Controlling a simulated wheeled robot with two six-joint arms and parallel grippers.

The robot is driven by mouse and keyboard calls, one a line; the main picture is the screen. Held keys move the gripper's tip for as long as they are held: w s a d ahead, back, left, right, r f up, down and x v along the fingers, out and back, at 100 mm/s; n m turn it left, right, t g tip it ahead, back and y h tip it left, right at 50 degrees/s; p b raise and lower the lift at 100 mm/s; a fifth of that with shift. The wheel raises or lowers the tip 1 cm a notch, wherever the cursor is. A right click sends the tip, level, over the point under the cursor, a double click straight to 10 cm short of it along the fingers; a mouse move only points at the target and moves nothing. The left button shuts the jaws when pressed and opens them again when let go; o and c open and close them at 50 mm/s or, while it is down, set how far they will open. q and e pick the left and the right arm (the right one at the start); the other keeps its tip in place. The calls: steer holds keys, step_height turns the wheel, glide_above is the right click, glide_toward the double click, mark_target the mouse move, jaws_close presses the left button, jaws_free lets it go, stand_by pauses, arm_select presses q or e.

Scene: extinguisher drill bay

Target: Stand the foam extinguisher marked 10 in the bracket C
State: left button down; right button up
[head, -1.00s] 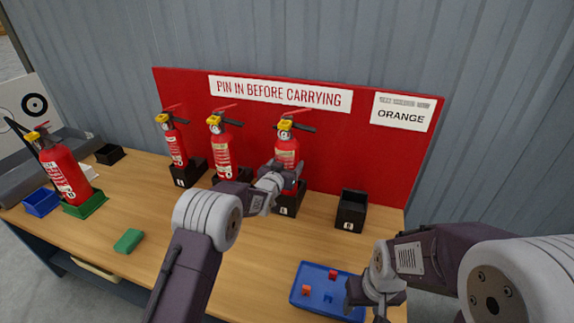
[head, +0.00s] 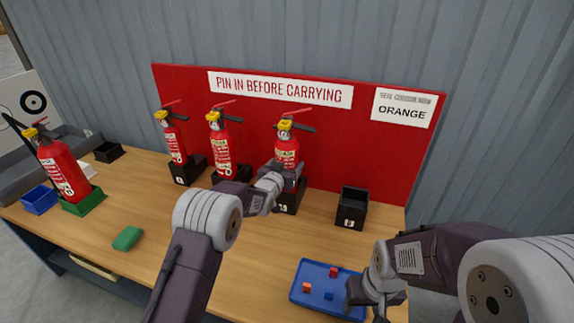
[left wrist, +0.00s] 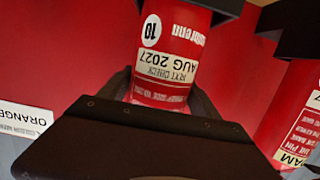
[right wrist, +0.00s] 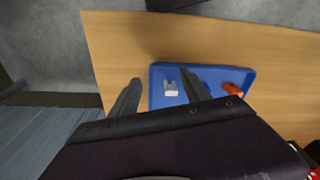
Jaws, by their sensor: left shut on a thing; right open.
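The bracket letters are too small to read surely. My right gripper (right wrist: 158,90) is open and empty near the blue tray.
Two more extinguishers (head: 174,140) (head: 219,145) stand in black brackets to the left. Another (head: 64,170) stands in a green holder at far left. A blue tray (head: 297,291) holds small blocks. A green block (head: 127,238) lies on the wooden table. A red board (head: 375,165) stands behind.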

arm_select(q)
steer(key=shift+w+r, duration=0.1)
steer(key=shift+r, duration=0.3)
steer(key=shift+c, duration=1.9)
jaws_free()
steer(key=o, duration=0.3)
steer(key=shift+o, duration=0.2)
steer(key=shift+s, duration=0.25)
arm_select(e)
steer(key=shift+s, duration=0.15)
arm_select(q)
steer(key=shift+f, duration=0.65)
arm_select(e)
steer(key=shift+f, duration=0.25)
arm_select(q)
steer(key=v, duration=0.9)
steer(key=shift+r, duration=0.4)
